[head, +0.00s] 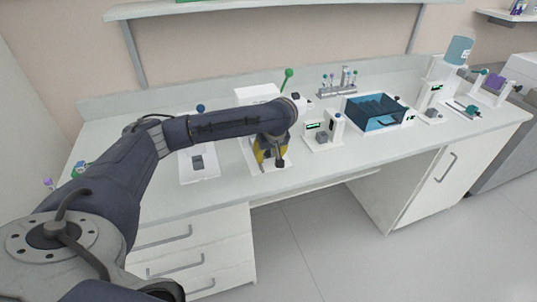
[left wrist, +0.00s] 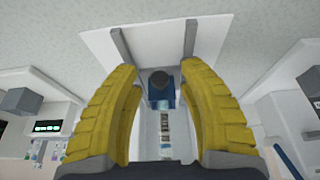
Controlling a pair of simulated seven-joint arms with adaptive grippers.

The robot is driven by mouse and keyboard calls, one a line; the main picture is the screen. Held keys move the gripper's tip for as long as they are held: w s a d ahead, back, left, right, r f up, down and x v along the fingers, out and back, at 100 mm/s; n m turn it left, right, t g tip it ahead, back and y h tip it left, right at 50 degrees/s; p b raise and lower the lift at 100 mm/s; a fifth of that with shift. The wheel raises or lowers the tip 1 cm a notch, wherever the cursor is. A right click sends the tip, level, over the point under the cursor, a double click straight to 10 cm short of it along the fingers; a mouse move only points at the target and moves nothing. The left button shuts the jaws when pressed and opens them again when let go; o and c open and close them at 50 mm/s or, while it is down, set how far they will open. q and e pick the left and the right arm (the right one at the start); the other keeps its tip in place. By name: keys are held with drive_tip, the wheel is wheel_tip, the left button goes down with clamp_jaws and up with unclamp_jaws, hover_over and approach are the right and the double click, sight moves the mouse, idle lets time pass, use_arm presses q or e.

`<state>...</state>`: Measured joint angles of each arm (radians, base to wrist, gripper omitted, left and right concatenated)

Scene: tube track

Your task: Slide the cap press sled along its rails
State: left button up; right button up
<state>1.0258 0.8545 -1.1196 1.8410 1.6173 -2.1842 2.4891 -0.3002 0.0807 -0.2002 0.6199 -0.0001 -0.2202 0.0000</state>
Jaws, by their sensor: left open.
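The cap press sled (left wrist: 161,98) shows in the left wrist view as a blue block with a dark round knob on top. It sits on a white base plate (left wrist: 150,48) with two grey rails (left wrist: 190,40). My left gripper (left wrist: 162,80) is open, with one yellow finger on each side of the sled and a visible gap to the knob. In the head view my left gripper (head: 270,155) points down over the white plate on the bench and hides most of the sled. My right gripper is not in view.
A white station with a grey block (head: 197,162) stands to the left. To the right are a small display station (head: 324,130), a blue bin (head: 375,112) and a tube rack (head: 340,90). The bench front edge is close to the plate.

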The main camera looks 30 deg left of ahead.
use_arm(q)
drive_tip(key=shift+o, duration=0.3)
clamp_jaws()
idle(0.4)
